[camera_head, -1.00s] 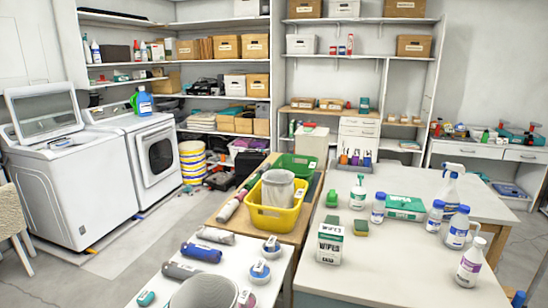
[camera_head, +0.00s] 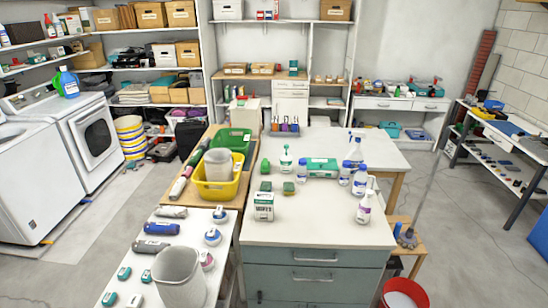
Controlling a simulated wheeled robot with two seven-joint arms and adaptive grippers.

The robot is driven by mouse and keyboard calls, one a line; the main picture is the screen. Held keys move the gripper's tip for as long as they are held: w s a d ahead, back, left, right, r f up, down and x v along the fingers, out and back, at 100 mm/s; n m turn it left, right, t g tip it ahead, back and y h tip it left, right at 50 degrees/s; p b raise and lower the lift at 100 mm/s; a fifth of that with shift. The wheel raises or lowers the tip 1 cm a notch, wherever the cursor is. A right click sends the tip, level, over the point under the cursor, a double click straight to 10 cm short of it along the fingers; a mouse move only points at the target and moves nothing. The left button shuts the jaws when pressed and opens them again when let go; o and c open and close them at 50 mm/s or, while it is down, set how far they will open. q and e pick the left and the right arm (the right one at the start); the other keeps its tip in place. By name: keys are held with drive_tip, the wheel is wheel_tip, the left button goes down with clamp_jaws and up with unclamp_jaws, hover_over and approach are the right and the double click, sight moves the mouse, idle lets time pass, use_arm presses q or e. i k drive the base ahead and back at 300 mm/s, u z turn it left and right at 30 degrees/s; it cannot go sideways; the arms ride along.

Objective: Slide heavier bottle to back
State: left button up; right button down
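Several bottles stand upright on the white counter. A spray bottle (camera_head: 286,158) with a green head is at the left, beside a small white bottle with a blue cap (camera_head: 303,168). A larger spray bottle (camera_head: 355,152) stands at the back right. Two white blue-capped bottles stand in front of it, one smaller (camera_head: 345,173) and one larger (camera_head: 360,181). A white bottle with a purple label (camera_head: 365,206) is nearest the right edge. I cannot tell which bottle is heavier. Neither gripper is in view.
A wipes box (camera_head: 264,206), a green-and-white box (camera_head: 322,167) and sponges share the counter. A yellow bin (camera_head: 216,190) and green bin (camera_head: 232,140) stand to its left. A red bucket (camera_head: 403,293) is on the floor at right. The counter's front middle is clear.

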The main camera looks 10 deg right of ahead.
sight(365, 207)
drive_tip(key=z, duration=0.05)
drive_tip(key=k, duration=0.5)
drive_tip(key=z, duration=2.25)
drive_tip(key=i, duration=3.6)
drive_tip(key=u, duration=0.3)
